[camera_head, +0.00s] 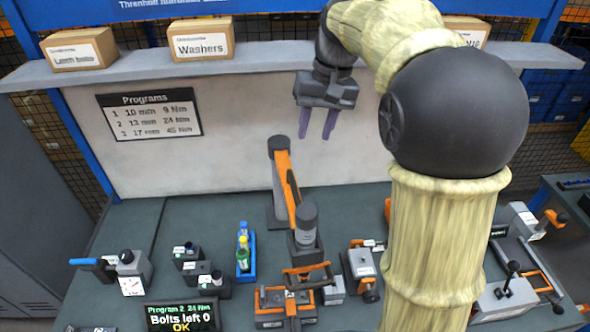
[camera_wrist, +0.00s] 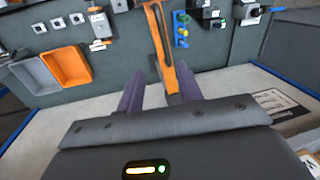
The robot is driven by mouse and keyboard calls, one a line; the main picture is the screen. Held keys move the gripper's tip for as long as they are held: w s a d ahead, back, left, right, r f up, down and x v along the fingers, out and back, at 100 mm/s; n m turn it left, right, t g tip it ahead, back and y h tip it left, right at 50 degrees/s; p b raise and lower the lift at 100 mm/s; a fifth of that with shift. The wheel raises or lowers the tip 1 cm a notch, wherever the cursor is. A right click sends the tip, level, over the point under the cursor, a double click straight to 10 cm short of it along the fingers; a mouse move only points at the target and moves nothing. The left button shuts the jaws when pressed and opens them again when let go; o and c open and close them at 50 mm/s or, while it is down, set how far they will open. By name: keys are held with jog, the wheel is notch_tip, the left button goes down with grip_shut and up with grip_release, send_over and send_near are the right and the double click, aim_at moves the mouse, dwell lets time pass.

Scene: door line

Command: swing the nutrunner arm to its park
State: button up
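The nutrunner arm (camera_head: 286,178) is an orange and dark grey arm on a grey post at the back middle of the bench. It points toward the front, with a grey cylindrical head (camera_head: 306,226) at its near end. My gripper (camera_head: 317,136) hangs above and behind the arm, in front of the white back panel, with its purple fingers apart and empty. In the wrist view the orange arm (camera_wrist: 158,40) shows beyond and between the open fingers; I cannot tell the exact gap, but no contact shows. No marked park is clearly visible.
A display (camera_head: 182,315) reads program 2, bolts left 0, OK. A blue tray (camera_head: 246,270) with small bottles stands left of the arm. An orange-handled tool (camera_head: 286,302) is in front. Boxes (camera_head: 201,39) line the shelf. Orange and grey bins (camera_wrist: 68,67) show in the wrist view.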

aim_at(296, 189)
jog(key=shift+w+a+r, duration=0.15)
jog(key=shift+w+r, duration=0.05)
jog(key=shift+r, duration=0.5)
jog(key=shift+s, duration=0.15)
jog(key=a+f+p, duration=0.1)
jog(key=f, duration=0.4)
jog(key=a+f+p, duration=0.1)
jog(key=f, duration=0.5)
jog(key=a+f+p, duration=0.1)
jog(key=f, duration=0.5)
jog(key=shift+a, duration=0.25)
jog(key=shift+c, duration=0.5)
jog(key=shift+s, duration=0.15)
grip_shut()
